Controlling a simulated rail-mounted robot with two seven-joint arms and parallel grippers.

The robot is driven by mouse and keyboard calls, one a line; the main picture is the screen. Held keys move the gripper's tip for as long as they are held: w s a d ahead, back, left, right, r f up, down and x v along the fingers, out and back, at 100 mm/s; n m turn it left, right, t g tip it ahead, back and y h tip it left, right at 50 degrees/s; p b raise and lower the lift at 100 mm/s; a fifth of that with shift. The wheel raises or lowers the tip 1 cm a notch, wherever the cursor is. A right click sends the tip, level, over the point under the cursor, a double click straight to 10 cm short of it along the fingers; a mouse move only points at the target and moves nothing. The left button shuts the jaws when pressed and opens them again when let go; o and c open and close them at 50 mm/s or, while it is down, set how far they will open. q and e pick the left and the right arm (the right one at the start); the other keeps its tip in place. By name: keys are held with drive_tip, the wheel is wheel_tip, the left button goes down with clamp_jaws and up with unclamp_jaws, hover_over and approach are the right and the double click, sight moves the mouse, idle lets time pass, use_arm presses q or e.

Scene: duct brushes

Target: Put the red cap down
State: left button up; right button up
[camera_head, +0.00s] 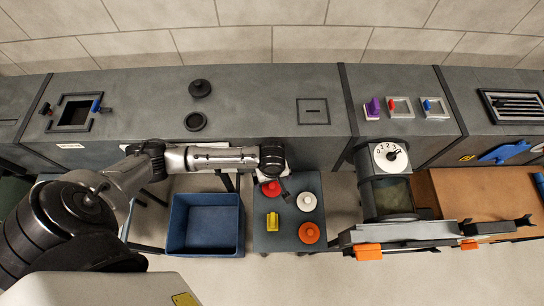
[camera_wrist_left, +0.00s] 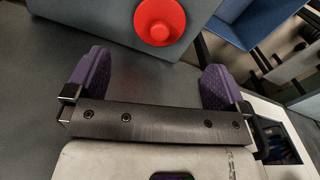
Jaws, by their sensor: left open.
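The red cap (camera_head: 271,188) rests on the small grey table (camera_head: 278,241), near its back left corner. In the left wrist view the red cap (camera_wrist_left: 160,22) lies flat on the tabletop, beyond the fingertips and apart from them. My left gripper (camera_wrist_left: 154,78) is open and empty, with its two purple finger pads spread wide. In the head view my left arm reaches in from the left and ends just above the cap, partly hiding the table's back edge and most of the gripper. My right gripper is not in view.
The table also bears a white cap (camera_head: 306,202), an orange cap (camera_head: 309,233) and a yellow block (camera_head: 272,221). A blue bin (camera_head: 207,249) stands to the left. The long grey duct (camera_head: 250,100) runs behind. A round dial (camera_head: 390,156) stands to the right.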

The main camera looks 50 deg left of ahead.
use_arm(q)
drive_tip(key=s+d+r+m, duration=0.1)
drive_tip(key=s+d+m, duration=0.1)
drive_tip(key=s+d+r+m+t+h, duration=0.1)
drive_tip(key=s+d+r+m, duration=0.1)
drive_tip(key=s+m, duration=0.1)
drive_tip(key=s+d+r+m+t+h, duration=0.1)
drive_tip(key=s+d+m, duration=0.1)
drive_tip(key=d, duration=0.1)
drive_tip(key=shift+s+d+r+m+p, duration=0.1)
drive_tip(key=shift+s+r+m+p, duration=0.1)
drive_tip(key=shift+m+p, duration=0.1)
drive_tip(key=s+a+r+m+t+y, duration=0.1)
drive_tip(key=s+a+r+m, duration=0.2)
drive_tip(key=s+m, duration=0.3)
drive_tip(key=s+a, duration=0.1)
drive_tip(key=s, duration=0.2)
drive_tip(key=shift+s+a+m+t+y, duration=0.15)
drive_tip(key=shift+a+m+t+y, duration=0.15)
drive_tip(key=shift+a+m+y, duration=0.1)
drive_tip(key=shift+r, duration=0.15)
wheel_tip(320, 180, up, 26)
drive_tip(key=p, duration=2.6)
